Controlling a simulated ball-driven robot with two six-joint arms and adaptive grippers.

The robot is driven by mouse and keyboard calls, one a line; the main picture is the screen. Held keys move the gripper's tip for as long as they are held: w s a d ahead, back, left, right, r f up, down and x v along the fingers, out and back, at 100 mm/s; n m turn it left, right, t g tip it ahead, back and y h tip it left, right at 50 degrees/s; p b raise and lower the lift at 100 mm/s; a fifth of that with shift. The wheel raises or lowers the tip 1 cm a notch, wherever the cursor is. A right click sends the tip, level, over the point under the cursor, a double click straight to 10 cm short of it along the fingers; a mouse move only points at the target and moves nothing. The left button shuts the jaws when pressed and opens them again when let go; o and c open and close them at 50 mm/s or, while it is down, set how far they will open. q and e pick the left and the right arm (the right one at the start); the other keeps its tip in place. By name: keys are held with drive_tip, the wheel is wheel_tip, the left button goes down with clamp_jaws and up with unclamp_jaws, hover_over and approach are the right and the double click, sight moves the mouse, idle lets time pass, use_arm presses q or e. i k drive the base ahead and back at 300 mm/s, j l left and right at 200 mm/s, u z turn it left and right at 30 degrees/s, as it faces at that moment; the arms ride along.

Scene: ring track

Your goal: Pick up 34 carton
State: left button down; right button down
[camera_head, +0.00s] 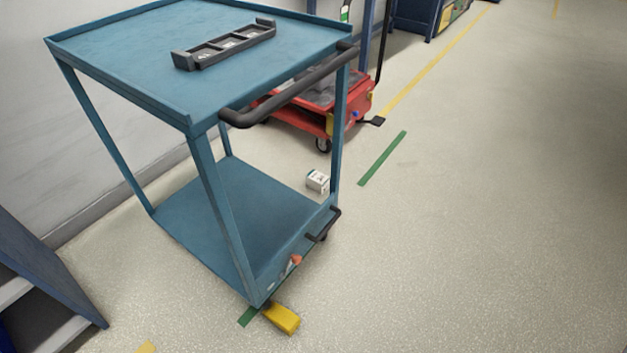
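A small white carton (316,181) with dark marking shows just left of the blue cart's right leg. Its number is too small to read. It appears to rest on the floor just beyond the lower shelf's far edge, though its base is close to that edge. Neither of my grippers is in view.
The blue cart (130,38) has a black handle (290,90) and carries a black tray (224,45) on top. A red wheeled cart (300,118) stands behind. A yellow object (282,318) lies at the near corner. The floor to the right is clear.

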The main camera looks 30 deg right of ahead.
sight(316, 182)
drive_tip(key=i+l+u, duration=0.2)
drive_tip(key=l, duration=0.55)
drive_tip(key=i+l+u, duration=0.2)
drive_tip(key=l, duration=0.55)
drive_tip(key=i+l+u, duration=0.2)
drive_tip(key=l, duration=0.6)
drive_tip(key=l+u, duration=0.15)
drive_tip(key=l, duration=0.65)
